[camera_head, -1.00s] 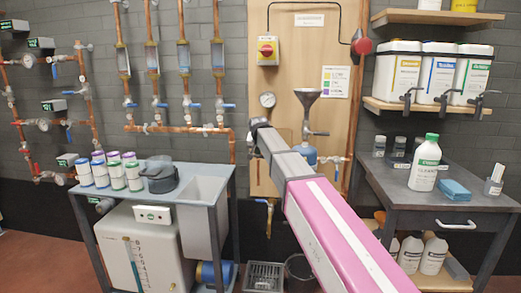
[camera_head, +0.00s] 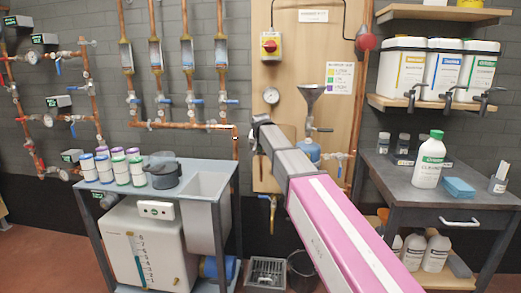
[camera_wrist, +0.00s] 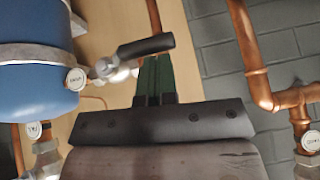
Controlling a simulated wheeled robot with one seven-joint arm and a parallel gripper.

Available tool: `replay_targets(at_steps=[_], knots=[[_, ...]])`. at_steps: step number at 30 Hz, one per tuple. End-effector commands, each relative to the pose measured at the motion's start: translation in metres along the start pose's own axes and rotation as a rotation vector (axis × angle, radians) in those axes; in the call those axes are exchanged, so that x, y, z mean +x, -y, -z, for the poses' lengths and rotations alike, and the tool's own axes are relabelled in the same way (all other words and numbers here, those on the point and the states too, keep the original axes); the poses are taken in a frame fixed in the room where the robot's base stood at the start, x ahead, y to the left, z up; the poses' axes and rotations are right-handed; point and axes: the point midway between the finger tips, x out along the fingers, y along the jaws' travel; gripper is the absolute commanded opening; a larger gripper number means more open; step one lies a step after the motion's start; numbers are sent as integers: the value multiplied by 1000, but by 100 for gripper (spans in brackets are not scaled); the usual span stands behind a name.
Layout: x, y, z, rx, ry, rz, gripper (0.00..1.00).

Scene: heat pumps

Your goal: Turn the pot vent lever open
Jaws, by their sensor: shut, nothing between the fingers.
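The blue pot (camera_head: 308,153) is on the wooden panel below a grey funnel, partly hidden by my arm in the head view. In the wrist view the pot (camera_wrist: 35,55) fills the upper left. A metal valve with a black lever handle (camera_wrist: 146,47) sticks out to the pot's right, with a round white tag (camera_wrist: 76,79) beside it; its lettering is too blurred to read. My gripper (camera_wrist: 157,62) has its dark green fingers together, empty, with the tips at the handle's lower edge. I cannot tell whether they touch. The head view hides the gripper behind my arm.
Copper pipes (camera_wrist: 254,80) run to the right of the gripper, and another tagged valve (camera_wrist: 40,140) lies at lower left. In the head view, a cart (camera_head: 222,172) stands left of my arm and a grey bench (camera_head: 405,182) stands right.

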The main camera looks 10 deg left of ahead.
Motion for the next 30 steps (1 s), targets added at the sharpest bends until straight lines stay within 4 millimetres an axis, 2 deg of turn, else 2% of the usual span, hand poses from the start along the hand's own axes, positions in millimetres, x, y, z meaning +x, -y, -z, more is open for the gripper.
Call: replay_targets(at_steps=[7, 15, 21, 26, 30], knots=[[-23, -4, 36, 2, -3, -2, 0], [-81, 0, 31, 0, -3, -1, 0], [-110, 2, 31, 0, -2, -3, 0], [-120, 2, 31, 0, -1, -4, 0], [-107, -11, 17, -4, 18, -13, 0]])
